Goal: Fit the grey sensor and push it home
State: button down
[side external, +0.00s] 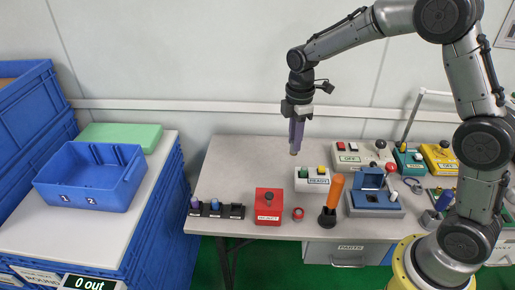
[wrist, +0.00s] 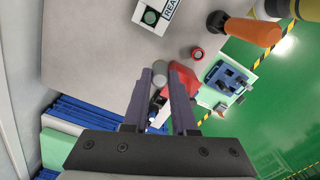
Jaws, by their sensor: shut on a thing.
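My gripper (side external: 295,148) is raised well above the table near its back, pointing down. In the wrist view its fingers (wrist: 161,76) are shut on a small grey round-ended piece, which looks like the grey sensor (wrist: 159,67). Most of it is hidden by the fingers, and only a small tip shows below them in the side view.
A red REJECT box (side external: 268,208), a red button (side external: 298,214) and an orange-handled tool in a dark holder (side external: 333,196) stand along the front. A READY box (side external: 313,180) lies below my gripper. A blue bin (side external: 90,181) stands on the left bench. The table's back left is clear.

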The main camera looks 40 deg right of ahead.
jog(key=s+d+m, duration=0.4)
jog(key=s+d, duration=0.3)
jog(key=s, duration=0.3)
jog(key=s+d+m, duration=0.4)
jog(key=s+d, duration=0.4)
jog(key=s, duration=0.3)
notch_tip(320, 180, down, 7)
jog(key=shift+w+a, duration=0.15)
jog(key=shift+w, duration=0.2)
jog(key=shift+f, duration=2.25)
jog(key=shift+f, duration=1.55)
